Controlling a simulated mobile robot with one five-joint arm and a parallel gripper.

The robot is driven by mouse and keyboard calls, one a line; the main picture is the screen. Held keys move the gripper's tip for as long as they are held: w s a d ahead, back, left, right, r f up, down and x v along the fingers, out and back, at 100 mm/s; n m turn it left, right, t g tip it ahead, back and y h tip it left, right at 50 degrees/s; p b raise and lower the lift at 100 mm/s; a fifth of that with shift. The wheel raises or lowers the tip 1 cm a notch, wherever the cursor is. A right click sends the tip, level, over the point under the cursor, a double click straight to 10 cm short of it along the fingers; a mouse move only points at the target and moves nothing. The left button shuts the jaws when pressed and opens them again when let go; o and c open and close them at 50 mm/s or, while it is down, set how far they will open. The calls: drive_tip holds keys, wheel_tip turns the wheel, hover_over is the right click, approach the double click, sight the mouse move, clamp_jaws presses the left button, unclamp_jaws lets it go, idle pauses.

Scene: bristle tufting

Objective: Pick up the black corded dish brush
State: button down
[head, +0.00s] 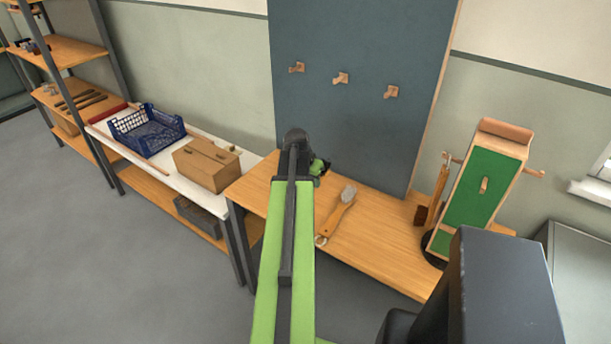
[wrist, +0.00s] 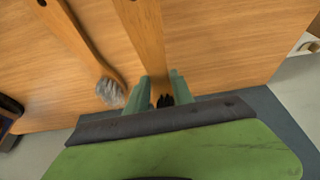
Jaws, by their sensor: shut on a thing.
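In the wrist view my gripper (wrist: 158,92) has its two pale green fingers closed on a wooden-handled brush with black bristles (wrist: 165,100), which I take for the black corded dish brush. Its flat wooden handle (wrist: 146,40) runs up out of the frame between the fingers. No cord shows clearly. I cannot tell whether the brush touches the bench or is clear of it. In the head view my gripper (head: 317,168) is over the wooden bench, partly behind my arm, and the held brush is hidden.
A second brush with grey bristles (head: 348,193) lies on the wooden bench (head: 375,245), beside the held one in the wrist view (wrist: 110,92). A dark pegboard (head: 360,120) stands behind. A green-panelled stand (head: 480,190) is right; a cardboard box (head: 205,165) and blue crate (head: 146,129) are left.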

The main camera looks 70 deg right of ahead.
drive_tip(key=s+a+r+p, duration=0.3)
drive_tip(key=s+r, duration=0.1)
drive_tip(key=s, duration=0.3)
drive_tip(key=shift+a+r+p, duration=0.3)
drive_tip(key=shift+a+r, duration=0.05)
drive_tip(key=shift+a, duration=0.05)
